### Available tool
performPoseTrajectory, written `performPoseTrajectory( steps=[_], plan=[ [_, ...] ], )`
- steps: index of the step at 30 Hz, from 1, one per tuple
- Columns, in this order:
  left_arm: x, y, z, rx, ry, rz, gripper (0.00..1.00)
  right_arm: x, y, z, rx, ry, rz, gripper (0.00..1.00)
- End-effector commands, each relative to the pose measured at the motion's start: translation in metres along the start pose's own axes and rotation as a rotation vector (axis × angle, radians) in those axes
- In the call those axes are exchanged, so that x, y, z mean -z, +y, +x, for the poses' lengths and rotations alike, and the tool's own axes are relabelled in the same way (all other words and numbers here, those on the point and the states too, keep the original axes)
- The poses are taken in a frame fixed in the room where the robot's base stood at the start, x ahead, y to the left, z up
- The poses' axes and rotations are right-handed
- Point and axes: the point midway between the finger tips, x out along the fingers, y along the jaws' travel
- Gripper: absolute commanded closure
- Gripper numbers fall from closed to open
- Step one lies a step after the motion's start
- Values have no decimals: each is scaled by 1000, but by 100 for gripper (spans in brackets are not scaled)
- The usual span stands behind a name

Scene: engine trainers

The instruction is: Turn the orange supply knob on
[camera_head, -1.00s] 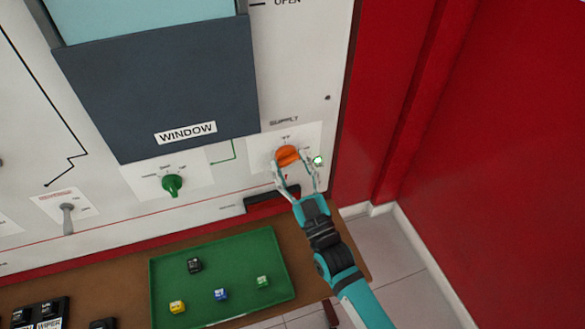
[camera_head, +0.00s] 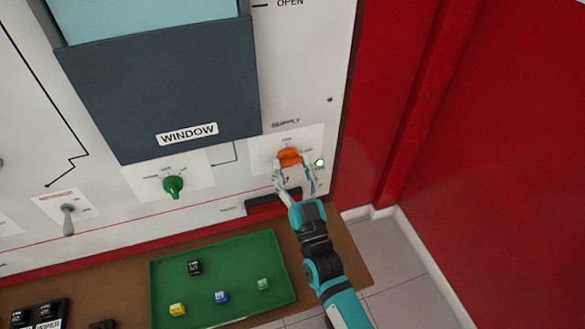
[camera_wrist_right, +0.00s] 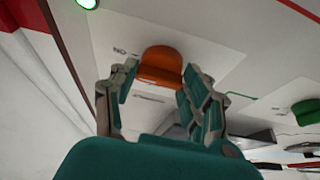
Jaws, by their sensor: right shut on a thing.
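The orange supply knob (camera_head: 289,157) sits on the white panel under the "SUPPLY" label, right of the window box. My right gripper (camera_head: 291,170) reaches up to it from below and is shut on it. In the right wrist view the orange knob (camera_wrist_right: 160,65) shows between the two fingertips of my right gripper (camera_wrist_right: 162,82), its front part clear of them. The finger contact itself is partly hidden. A lit green lamp (camera_head: 319,162) is just right of the knob. My left gripper is not in view.
A green knob (camera_head: 172,186) and a grey lever switch (camera_head: 68,218) are further left on the panel. Below, a green tray (camera_head: 240,304) holds several small coloured blocks. A red wall (camera_head: 500,130) stands to the right, with some free room before it.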

Motion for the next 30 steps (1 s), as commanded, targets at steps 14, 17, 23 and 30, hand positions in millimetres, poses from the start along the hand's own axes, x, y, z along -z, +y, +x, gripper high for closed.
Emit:
performPoseTrajectory(
  steps=[14,17,23,30],
  plan=[
    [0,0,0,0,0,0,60,0,0,0,1,-2,1,28],
    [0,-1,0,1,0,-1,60,-1,0,-2,1,-2,0,28],
    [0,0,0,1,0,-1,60,-2,0,-26,2,-6,0,28],
    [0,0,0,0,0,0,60,-2,0,-79,1,-6,1,28]
  ],
)
